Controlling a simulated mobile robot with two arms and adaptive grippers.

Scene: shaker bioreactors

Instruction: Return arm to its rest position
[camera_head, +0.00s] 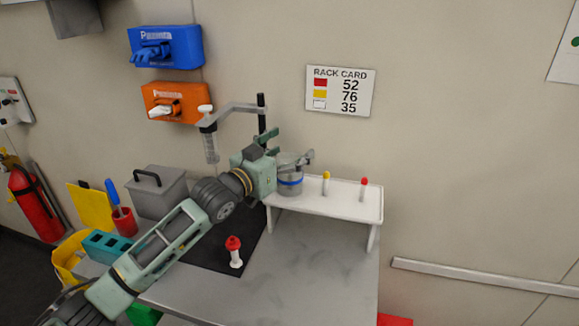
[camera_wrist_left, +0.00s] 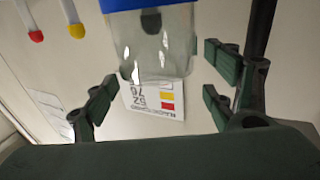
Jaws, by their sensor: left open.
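My left arm comes in from the left, and its left gripper (camera_head: 288,148) is open at the left end of the white rack shelf. A clear vessel with a blue band (camera_head: 290,183) stands on that shelf, right at the gripper. In the left wrist view the vessel (camera_wrist_left: 152,45) shows between the two spread fingers (camera_wrist_left: 163,88), with gaps on both sides; the fingers do not grip it. How deep it sits between them I cannot tell. My right gripper is not in view.
The white shelf (camera_head: 340,204) also holds a yellow-capped tube (camera_head: 326,184) and a red-capped tube (camera_head: 364,189). A grey stand with a syringe-like part (camera_head: 210,145) rises behind the arm. A red-topped tube (camera_head: 234,252) stands on the dark mat. The table's front right is clear.

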